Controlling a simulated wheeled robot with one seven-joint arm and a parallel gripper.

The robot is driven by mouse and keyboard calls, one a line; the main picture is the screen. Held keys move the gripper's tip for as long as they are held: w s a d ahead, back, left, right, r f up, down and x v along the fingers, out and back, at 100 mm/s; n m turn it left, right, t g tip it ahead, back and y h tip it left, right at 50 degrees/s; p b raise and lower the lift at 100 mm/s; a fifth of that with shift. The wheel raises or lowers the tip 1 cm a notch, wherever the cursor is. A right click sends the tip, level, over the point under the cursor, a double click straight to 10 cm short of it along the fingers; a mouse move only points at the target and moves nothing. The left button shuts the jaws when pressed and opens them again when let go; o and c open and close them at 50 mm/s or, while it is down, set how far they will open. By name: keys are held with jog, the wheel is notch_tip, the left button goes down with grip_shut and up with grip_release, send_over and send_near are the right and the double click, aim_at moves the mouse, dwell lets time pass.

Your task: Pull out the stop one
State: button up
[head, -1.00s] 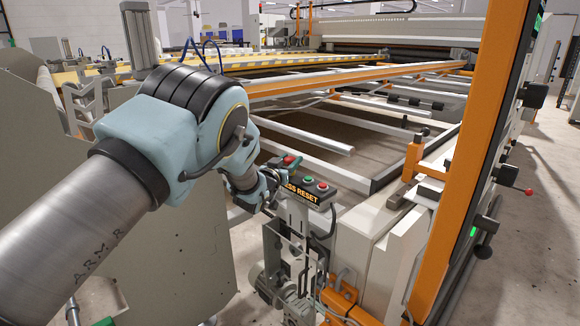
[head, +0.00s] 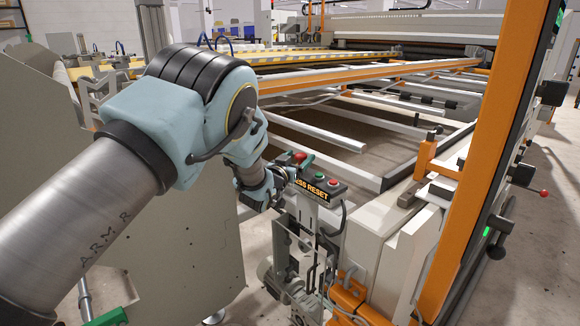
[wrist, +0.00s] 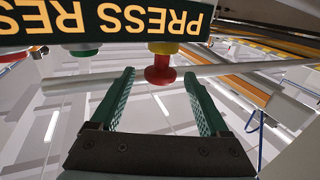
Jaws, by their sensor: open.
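A red stop button (wrist: 161,72) on a yellow collar sits at one end of the control box (head: 311,188), which carries a lit "PRESS RESET" sign. The wrist view shows the box upside down along its top. My gripper (wrist: 159,74) is open, with one green finger on each side of the red button; I cannot tell whether either touches it. In the head view the stop button (head: 299,156) is partly hidden by my gripper. A green button (head: 319,176) and another red button (head: 333,183) sit farther along the box top.
The box stands on a grey post beside a white machine housing (head: 385,225). An orange upright (head: 490,150) rises at right, with black knobs beyond it. A large grey panel (head: 190,250) stands at left below my arm. Rails of the gantry frame (head: 320,130) lie behind.

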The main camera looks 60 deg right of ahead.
jog(key=a+b, duration=0.1)
jog(key=a, duration=0.8)
jog(key=shift+s, duration=0.4)
